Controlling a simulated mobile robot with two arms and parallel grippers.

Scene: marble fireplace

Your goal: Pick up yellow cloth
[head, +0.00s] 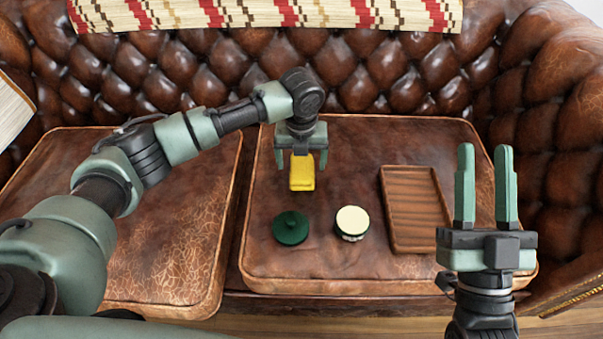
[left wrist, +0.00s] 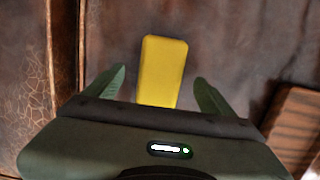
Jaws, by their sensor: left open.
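The yellow cloth (head: 302,172) is a small folded rectangle on the right seat cushion of the brown leather sofa. It also shows in the left wrist view (left wrist: 162,70), between and beyond the fingers. My left gripper (head: 302,160) is open above the cloth, pointing down, with one finger on each side of it. In the left wrist view (left wrist: 158,88) there is a gap between each finger and the cloth. Part of the cloth is hidden by the gripper. My right gripper (head: 485,180) is open and empty at the right, its fingers pointing up in the picture.
A dark green round lid or disc (head: 291,228) and a round green container with a cream top (head: 352,222) sit in front of the cloth. A brown wooden tray (head: 415,208) lies to the right. The left cushion (head: 165,215) is bare.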

